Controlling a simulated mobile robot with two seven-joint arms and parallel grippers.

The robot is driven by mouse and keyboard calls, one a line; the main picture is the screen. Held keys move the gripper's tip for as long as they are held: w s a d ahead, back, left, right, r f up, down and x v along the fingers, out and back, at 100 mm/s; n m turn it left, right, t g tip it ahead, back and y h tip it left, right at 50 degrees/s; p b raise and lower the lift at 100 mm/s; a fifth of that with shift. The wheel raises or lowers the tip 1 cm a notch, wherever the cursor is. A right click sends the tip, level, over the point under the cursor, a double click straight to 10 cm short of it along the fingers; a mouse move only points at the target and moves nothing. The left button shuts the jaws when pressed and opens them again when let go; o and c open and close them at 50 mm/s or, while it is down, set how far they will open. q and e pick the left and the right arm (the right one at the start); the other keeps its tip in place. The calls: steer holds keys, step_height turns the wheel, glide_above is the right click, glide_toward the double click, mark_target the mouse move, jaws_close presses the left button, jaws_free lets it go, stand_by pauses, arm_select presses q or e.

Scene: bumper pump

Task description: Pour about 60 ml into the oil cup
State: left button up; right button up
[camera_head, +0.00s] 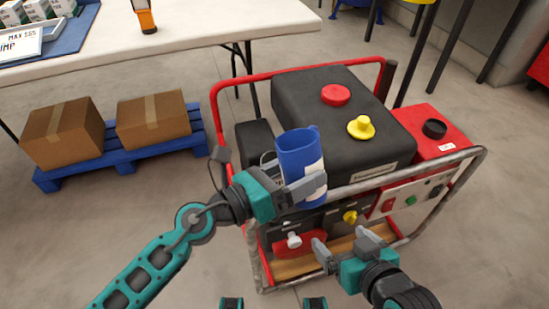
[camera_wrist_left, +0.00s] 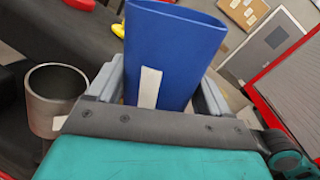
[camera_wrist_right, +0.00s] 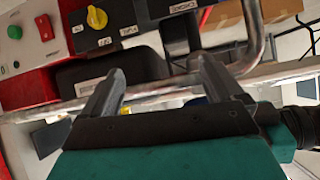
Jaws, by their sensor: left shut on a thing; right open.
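My left gripper (camera_head: 302,183) is shut on a blue jug (camera_head: 298,150) with a pale label, held roughly upright over the near left side of the generator-like machine (camera_head: 345,110). In the left wrist view the jug (camera_wrist_left: 175,50) stands between the fingers. A grey metal cup (camera_wrist_left: 57,100), which looks like the oil cup, is beside the jug there, apart from it. In the head view the jug mostly hides that cup. Whether liquid is in either cannot be told. My right gripper (camera_head: 345,243) is open and empty, low in front of the machine.
A bent metal frame bar (camera_head: 400,178) runs across the machine's front, close to both grippers. A red cap (camera_head: 336,94) and yellow cap (camera_head: 361,127) sit on the black tank. Boxes on a blue pallet (camera_head: 115,160) and a white table (camera_head: 200,25) are left and behind.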

arm_select(q)
steer(key=n, duration=0.1)
steer(key=w+a+n, duration=0.1)
steer(key=n, duration=0.1)
steer(key=shift+w+r, duration=0.1)
steer(key=shift+w, duration=0.15)
steer(key=shift+f+n, duration=0.3)
steer(key=shift+n, duration=0.5)
steer(key=shift+r+n+p, duration=0.45)
steer(key=shift+n+p, duration=0.15)
steer(key=shift+p, duration=0.05)
steer(key=shift+s+r+n+p, duration=0.1)
steer(key=shift+r+n+p, duration=0.1)
steer(key=shift+n+p, duration=0.15)
steer(key=shift+f+n, duration=0.2)
steer(key=shift+n, duration=0.35)
arm_select(e)
steer(key=shift+d+r, duration=0.3)
steer(key=shift+d, duration=0.05)
arm_select(q)
steer(key=shift+f+n, duration=0.15)
steer(key=shift+n, duration=0.25)
arm_select(e)
steer(key=shift+s, duration=0.1)
arm_select(q)
steer(key=shift+f+n, duration=0.2)
steer(key=shift+n, duration=0.6)
steer(key=shift+n, duration=0.3)
arm_select(e)
steer(key=shift+r, duration=0.15)
